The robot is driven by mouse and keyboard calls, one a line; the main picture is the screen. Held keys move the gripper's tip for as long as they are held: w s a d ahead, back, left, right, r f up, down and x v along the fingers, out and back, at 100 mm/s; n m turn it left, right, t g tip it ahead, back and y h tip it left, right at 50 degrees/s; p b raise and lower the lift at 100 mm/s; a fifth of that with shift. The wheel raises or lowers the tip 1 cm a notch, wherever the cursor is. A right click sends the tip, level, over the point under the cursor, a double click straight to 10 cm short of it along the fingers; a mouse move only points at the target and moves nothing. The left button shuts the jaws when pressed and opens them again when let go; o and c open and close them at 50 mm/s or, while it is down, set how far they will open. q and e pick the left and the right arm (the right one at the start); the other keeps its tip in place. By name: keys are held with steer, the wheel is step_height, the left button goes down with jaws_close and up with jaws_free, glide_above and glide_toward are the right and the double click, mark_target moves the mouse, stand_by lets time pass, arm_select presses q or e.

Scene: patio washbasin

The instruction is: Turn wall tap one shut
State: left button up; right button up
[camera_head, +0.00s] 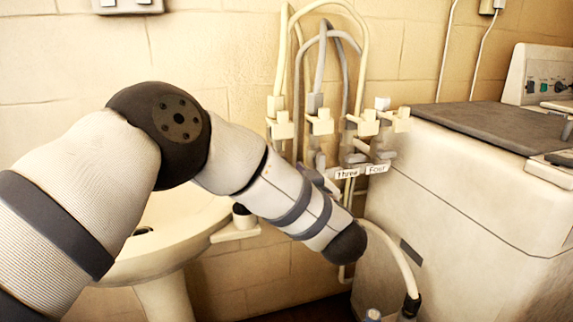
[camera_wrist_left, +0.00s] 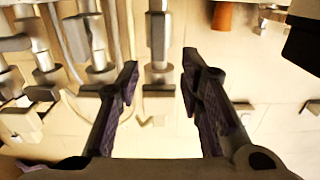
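A row of pale wall taps with hoses is on the wall in the head view. The leftmost tap, wall tap one by its place in the row (camera_head: 281,128), shows above my left forearm; its label is hidden. My left arm reaches across the basin, and its gripper is hidden in the head view. In the left wrist view my left gripper (camera_wrist_left: 161,68) is open. A tap with a grey handle (camera_wrist_left: 158,36) stands between and beyond its fingertips. I cannot tell whether they touch it. My right gripper is in neither view.
Labels "Three" (camera_head: 346,173) and "Four" (camera_head: 377,169) sit under the right taps. A white washbasin (camera_head: 160,250) lies below my left arm. A washing machine (camera_head: 470,190) stands close on the right. Other taps (camera_wrist_left: 97,60) are left of the fingers in the wrist view.

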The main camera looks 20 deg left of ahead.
arm_select(q)
steer(key=x, duration=0.5)
steer(key=shift+d, duration=0.1)
jaws_close()
steer(key=shift+m, duration=0.3)
steer(key=m, duration=0.5)
steer(key=d+f+m, duration=0.1)
steer(key=m, duration=0.5)
steer(key=w+f+m, duration=0.1)
steer(key=m, duration=0.5)
steer(key=shift+d+f, duration=0.1)
steer(key=shift+d, duration=0.2)
steer(key=shift+m, duration=0.3)
